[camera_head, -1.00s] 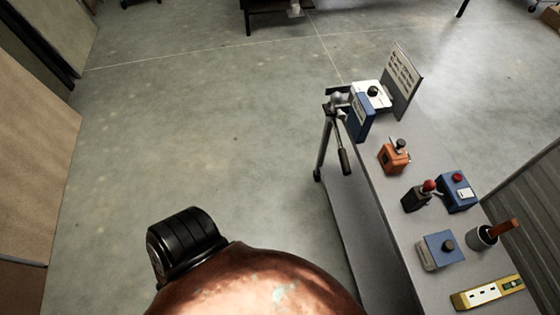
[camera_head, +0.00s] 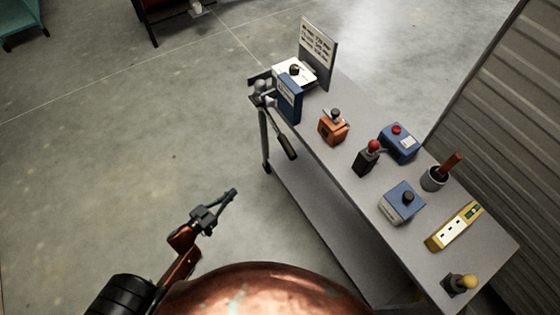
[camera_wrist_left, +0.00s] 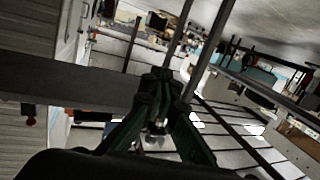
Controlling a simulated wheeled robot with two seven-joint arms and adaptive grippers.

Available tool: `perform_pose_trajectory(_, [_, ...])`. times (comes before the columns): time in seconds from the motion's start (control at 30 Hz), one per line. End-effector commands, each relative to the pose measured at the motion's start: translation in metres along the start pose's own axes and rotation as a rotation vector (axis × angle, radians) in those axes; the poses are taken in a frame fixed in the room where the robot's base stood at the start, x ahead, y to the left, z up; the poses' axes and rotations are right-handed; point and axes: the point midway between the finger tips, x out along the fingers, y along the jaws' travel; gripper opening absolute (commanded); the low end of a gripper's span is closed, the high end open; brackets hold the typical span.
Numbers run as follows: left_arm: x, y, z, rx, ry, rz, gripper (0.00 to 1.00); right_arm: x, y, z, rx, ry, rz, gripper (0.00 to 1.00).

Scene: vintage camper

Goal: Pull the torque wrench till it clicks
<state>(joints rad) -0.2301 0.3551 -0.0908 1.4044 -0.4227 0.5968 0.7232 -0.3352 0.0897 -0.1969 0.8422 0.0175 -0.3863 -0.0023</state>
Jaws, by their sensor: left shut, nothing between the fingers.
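The torque wrench (camera_head: 284,143) has a metal shaft and a black handle. It sticks out from a metal fitting (camera_head: 262,90) at the far left corner of the bench, its handle angled down over the bench's left edge. My left gripper (camera_head: 233,192) is shut and empty over open floor, left of the bench and nearer to me than the wrench, clear of it. In the left wrist view its dark fingers (camera_wrist_left: 157,128) come together; I cannot pick out the wrench there. My right gripper is not in view.
A corrugated wall (camera_head: 500,110) is right. Floor left is free.

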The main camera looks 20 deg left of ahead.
Motion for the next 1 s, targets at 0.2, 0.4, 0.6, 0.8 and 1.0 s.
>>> perform_pose_trajectory(0.2, [0.013, 0.067, -0.143, 0.037, 0.256, 0.316, 0.0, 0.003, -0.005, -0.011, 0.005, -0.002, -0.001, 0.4])
perform_pose_trajectory(0.4, [0.01, 0.096, -0.181, 0.046, 0.313, 0.427, 0.0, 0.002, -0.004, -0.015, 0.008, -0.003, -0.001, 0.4])
perform_pose_trajectory(0.6, [0.034, 0.107, -0.19, 0.046, 0.316, 0.428, 0.0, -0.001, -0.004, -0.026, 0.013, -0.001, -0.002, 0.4])
perform_pose_trajectory(0.8, [0.07, 0.125, -0.201, 0.046, 0.315, 0.428, 0.0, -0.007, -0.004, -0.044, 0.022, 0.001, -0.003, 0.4])
perform_pose_trajectory(1.0, [0.102, 0.14, -0.211, 0.046, 0.314, 0.426, 0.0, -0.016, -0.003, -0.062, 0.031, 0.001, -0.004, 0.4])
